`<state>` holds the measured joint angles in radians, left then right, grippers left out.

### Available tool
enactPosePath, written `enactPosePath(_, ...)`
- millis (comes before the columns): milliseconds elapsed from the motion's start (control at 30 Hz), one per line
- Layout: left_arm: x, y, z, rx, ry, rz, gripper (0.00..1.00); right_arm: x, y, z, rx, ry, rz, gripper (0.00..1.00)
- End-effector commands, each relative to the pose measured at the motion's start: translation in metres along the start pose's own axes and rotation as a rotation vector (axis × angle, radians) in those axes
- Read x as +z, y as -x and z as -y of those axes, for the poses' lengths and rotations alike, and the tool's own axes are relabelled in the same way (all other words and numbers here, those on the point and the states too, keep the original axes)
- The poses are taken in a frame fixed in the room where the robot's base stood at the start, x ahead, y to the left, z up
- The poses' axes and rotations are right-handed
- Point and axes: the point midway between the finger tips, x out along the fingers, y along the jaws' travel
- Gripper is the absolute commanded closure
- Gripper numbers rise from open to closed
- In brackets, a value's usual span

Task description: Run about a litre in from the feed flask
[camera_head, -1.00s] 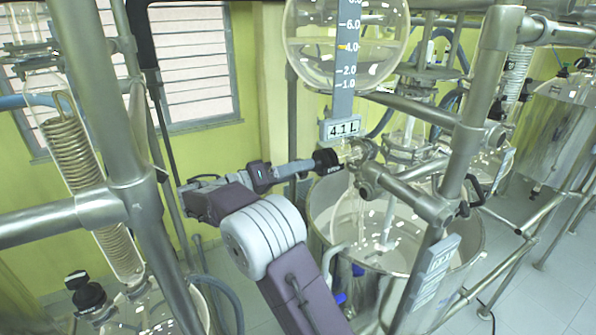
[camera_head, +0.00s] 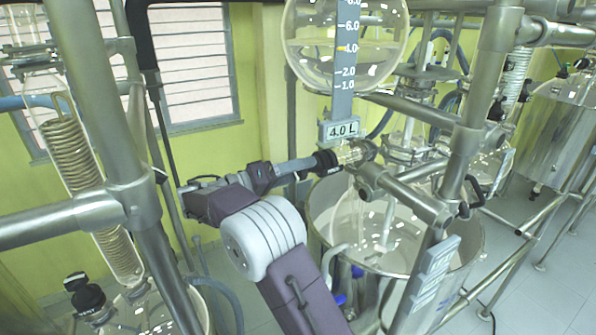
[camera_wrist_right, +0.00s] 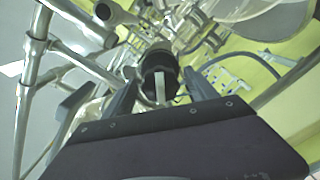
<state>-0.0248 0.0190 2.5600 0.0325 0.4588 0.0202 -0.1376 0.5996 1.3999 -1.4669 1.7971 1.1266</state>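The feed flask (camera_head: 300,50) is a round clear glass vessel at the top middle of the head view. Its blue-grey scale (camera_head: 344,62) has a yellow mark near 4.0, and the display (camera_head: 340,130) reads 4.0 L. Below it is a black valve knob (camera_head: 326,161) on a glass valve (camera_head: 352,153). My right gripper (camera_head: 312,164) reaches the knob from the left. My left gripper is not in view.
A glass vessel (camera_head: 345,215) stands in a steel pot (camera_head: 470,250) below the valve. Steel frame tubes (camera_head: 125,190) run close on the left and right. A coil condenser (camera_head: 70,150) is at the left. A plate with a display (camera_head: 432,275) is at the lower right.

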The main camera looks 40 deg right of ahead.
Motion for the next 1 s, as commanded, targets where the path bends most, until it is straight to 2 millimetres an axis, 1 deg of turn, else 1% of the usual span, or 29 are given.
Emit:
enactPosePath(100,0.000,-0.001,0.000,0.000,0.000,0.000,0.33,0.000,0.001,0.001,-0.001,0.001,0.000,0.33)
enactPosePath(167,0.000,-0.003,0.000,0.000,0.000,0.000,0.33,0.001,0.005,0.002,-0.001,0.000,-0.001,0.33)
enactPosePath(267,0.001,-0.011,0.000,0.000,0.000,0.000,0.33,0.002,0.024,0.004,-0.003,-0.002,-0.002,0.33)
enactPosePath(300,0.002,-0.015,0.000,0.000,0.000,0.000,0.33,0.003,0.034,0.005,-0.004,-0.002,-0.003,0.33)
enactPosePath(433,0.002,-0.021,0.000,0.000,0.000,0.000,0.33,0.002,0.063,0.004,-0.003,-0.001,-0.003,0.33)
enactPosePath(500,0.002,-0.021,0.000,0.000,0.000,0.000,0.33,0.001,0.075,0.003,-0.002,-0.002,-0.002,0.33)
enactPosePath(600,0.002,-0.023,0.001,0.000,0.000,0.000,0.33,0.001,0.086,0.002,-0.001,-0.001,-0.001,0.33)
enactPosePath(700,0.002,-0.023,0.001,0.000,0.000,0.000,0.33,0.000,0.090,0.001,-0.001,0.000,0.000,0.33)
enactPosePath(1000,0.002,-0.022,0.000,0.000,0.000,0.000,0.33,0.000,0.090,0.000,0.000,0.001,0.001,0.33)
